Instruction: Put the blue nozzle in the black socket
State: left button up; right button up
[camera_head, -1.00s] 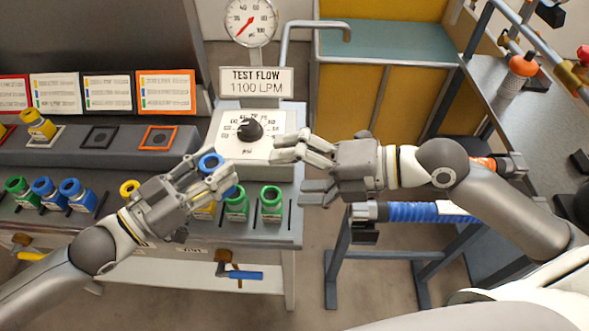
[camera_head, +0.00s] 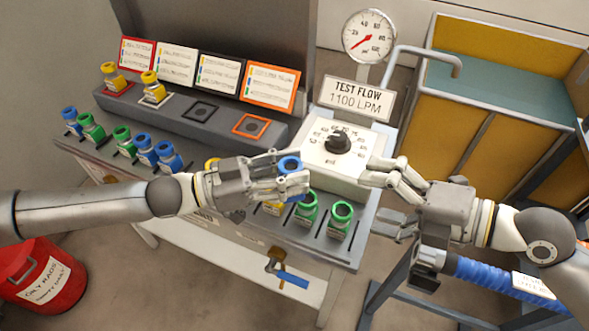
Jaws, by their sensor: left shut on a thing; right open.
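My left gripper (camera_head: 280,178) is shut on a blue nozzle (camera_head: 289,164) and holds it above the front row of the bench. The fingers hide most of the nozzle's body. The black socket (camera_head: 200,110) is an empty black-rimmed square on the raised grey ledge, up and left of the held nozzle. My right gripper (camera_head: 384,205) is open and empty at the right end of the bench, beside the dial box.
An empty orange socket (camera_head: 251,125) lies right of the black one. Yellow nozzles stand in the red socket (camera_head: 116,78) and white socket (camera_head: 153,88). Green nozzles (camera_head: 306,212) and blue nozzles (camera_head: 168,157) stand in the front row. A dial box (camera_head: 345,155) stands at the right.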

pick_arm(q)
jog(key=shift+s+a+m+g+h, duration=0.15)
jog(key=shift+a+m+g, duration=0.25)
jog(key=shift+g, duration=0.35)
jog(key=shift+s+a+m+g+h, duration=0.1)
jog(key=shift+a+m+g, duration=0.1)
jog(key=shift+m+g, duration=0.45)
jog(key=shift+s+a+m+g+h, duration=0.15)
jog(key=shift+a+m+g, duration=0.2)
jog(key=shift+g, duration=0.45)
pick_arm(e)
jog(key=shift+a, duration=0.15)
pick_arm(q)
jog(key=shift+w, duration=0.1)
pick_arm(e)
jog(key=shift+w+a+f+n+g+y, duration=0.3)
jog(key=shift+w+a+f, duration=0.5)
jog(key=shift+a, duration=1.45)
jog(key=shift+w+a+f+n+g+y, duration=0.1)
jog(key=shift+w+a+f+g, duration=0.5)
jog(key=shift+a, duration=1.6)
jog(key=shift+w+a+f+n+g+y, duration=0.15)
jog(key=shift+w+a+f, duration=0.85)
jog(key=shift+a, duration=1.25)
jog(key=shift+w+r, duration=0.25)
jog(key=shift+r, duration=0.05)
jog(key=c, duration=0.9)
jog(key=o, duration=0.9)
